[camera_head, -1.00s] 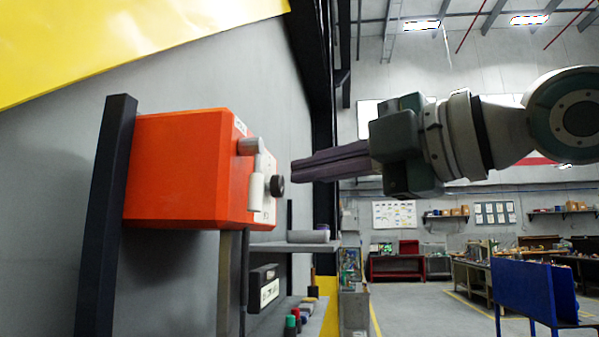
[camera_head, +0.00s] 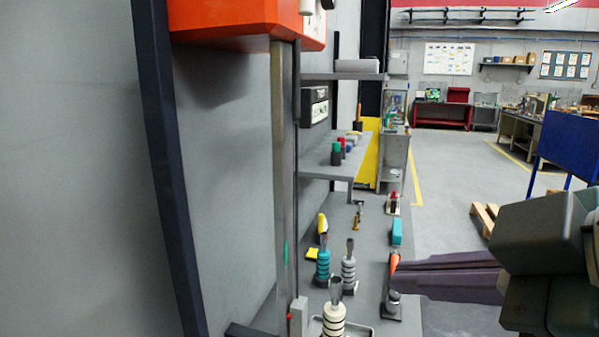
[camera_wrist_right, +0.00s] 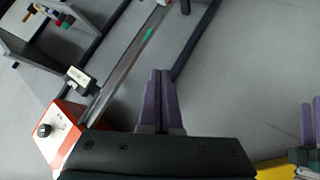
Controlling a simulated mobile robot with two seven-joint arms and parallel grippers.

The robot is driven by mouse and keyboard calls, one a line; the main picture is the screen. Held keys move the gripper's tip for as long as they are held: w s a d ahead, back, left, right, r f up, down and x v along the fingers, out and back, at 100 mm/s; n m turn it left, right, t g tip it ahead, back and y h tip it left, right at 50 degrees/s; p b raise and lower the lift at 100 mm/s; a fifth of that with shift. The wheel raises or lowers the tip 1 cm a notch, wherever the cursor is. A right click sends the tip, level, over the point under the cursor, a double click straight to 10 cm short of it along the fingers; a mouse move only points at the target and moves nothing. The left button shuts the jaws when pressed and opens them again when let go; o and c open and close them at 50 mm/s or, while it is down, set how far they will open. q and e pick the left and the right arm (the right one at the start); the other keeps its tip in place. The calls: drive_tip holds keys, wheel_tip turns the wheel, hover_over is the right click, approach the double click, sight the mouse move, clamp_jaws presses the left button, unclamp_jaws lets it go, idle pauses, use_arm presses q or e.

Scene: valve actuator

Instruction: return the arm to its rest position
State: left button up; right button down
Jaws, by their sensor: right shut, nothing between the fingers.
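My right gripper (camera_head: 400,277) comes in from the lower right of the head view, its dark purple fingers pointing left. The fingers are together and empty, and they also show in the right wrist view (camera_wrist_right: 160,78). In the head view the fingertips overlap a grey tool with an orange part (camera_head: 393,263) on the bench; I cannot tell whether they touch. The orange valve actuator box (camera_head: 240,22) is at the top, mostly cut off. It also shows at the lower left of the wrist view (camera_wrist_right: 66,128), with its black knob (camera_wrist_right: 44,130).
A grey bench (camera_head: 372,225) holds several tools and ringed holders (camera_head: 333,318). Shelves (camera_head: 345,76) are on the wall above it. A dark post (camera_head: 165,160) stands at the left. A blue panel (camera_head: 570,145) stands at the right. Open floor (camera_head: 450,200) lies beyond the bench.

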drive_tip(key=s+d+f+m+g+h, duration=0.2)
drive_tip(key=s+d+f+m+g, duration=0.15)
drive_tip(key=s+f+m, duration=0.35)
drive_tip(key=s+d+f+m+g+h, duration=0.2)
drive_tip(key=s+d+f+m+h, duration=0.15)
drive_tip(key=s+f, duration=0.4)
drive_tip(key=w+d+r+p+v, duration=0.1)
drive_tip(key=w+d+p+v, duration=0.1)
drive_tip(key=p+v, duration=1.1)
drive_tip(key=shift+s+r+g+p, duration=0.25)
drive_tip(key=shift+r+g+p, duration=0.1)
drive_tip(key=shift+r, duration=0.45)
